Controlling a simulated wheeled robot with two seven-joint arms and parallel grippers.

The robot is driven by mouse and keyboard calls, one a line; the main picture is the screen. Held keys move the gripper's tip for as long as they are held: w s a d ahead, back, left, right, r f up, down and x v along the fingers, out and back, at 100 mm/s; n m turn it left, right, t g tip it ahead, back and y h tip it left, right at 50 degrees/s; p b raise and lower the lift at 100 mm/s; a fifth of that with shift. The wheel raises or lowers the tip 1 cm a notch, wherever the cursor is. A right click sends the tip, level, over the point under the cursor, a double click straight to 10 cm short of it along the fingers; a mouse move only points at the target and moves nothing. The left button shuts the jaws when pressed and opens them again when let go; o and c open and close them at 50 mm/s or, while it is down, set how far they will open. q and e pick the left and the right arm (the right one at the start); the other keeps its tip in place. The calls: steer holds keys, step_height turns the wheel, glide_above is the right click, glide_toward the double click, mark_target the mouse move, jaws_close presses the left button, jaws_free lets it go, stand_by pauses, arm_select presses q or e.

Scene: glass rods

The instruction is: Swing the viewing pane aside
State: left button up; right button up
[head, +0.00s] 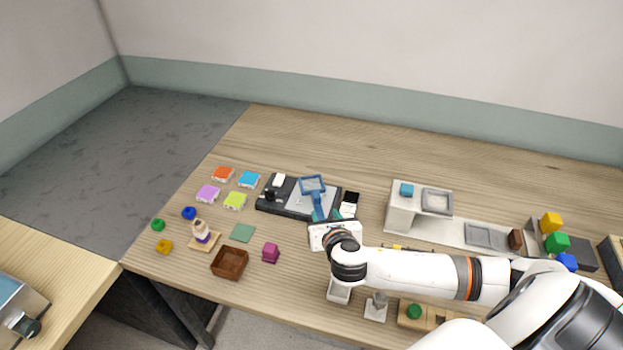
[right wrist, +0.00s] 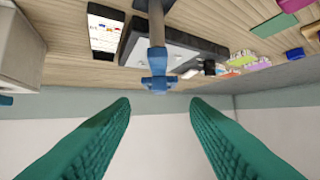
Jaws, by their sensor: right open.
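The viewing pane (head: 312,185) is a blue-framed panel on a dark base unit (head: 268,209) in the middle of the table. A blue handle or bracket hangs from it toward my right gripper; in the right wrist view this blue part (right wrist: 158,62) is just beyond the fingertips, centred between them. My right gripper (head: 327,214) has teal fingers and is open and empty; in the right wrist view the gap between the fingers (right wrist: 160,104) is clear. I cannot tell from the head view whether a finger touches the blue part. My left gripper is out of view.
A black-and-white card (head: 349,203) lies right of the base. Coloured blocks, a brown box (head: 230,263) and a green square (head: 242,233) lie to the left. A pale stand (head: 402,212) is to the right. The table's back is clear.

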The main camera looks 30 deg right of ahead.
mark_target(317, 196)
steer(key=x, duration=0.5)
steer(key=r+p+x, duration=0.1)
steer(key=x, duration=0.1)
steer(key=shift+w+d+f, duration=0.15)
steer(key=shift+w+d, duration=0.1)
steer(key=shift+w, duration=0.1)
steer(key=shift+w+d+f+n, duration=0.15)
steer(key=shift+w+f, duration=0.1)
steer(key=shift+w, duration=0.25)
steer(key=shift+w+d+f+n, duration=0.15)
steer(key=shift+w+f, duration=0.1)
steer(key=shift+w, duration=0.5)
steer(key=shift+w+d+f, duration=0.15)
steer(key=shift+d, duration=0.05)
steer(key=shift+c, duration=0.8)
steer(key=c, duration=0.6)
jaws_close()
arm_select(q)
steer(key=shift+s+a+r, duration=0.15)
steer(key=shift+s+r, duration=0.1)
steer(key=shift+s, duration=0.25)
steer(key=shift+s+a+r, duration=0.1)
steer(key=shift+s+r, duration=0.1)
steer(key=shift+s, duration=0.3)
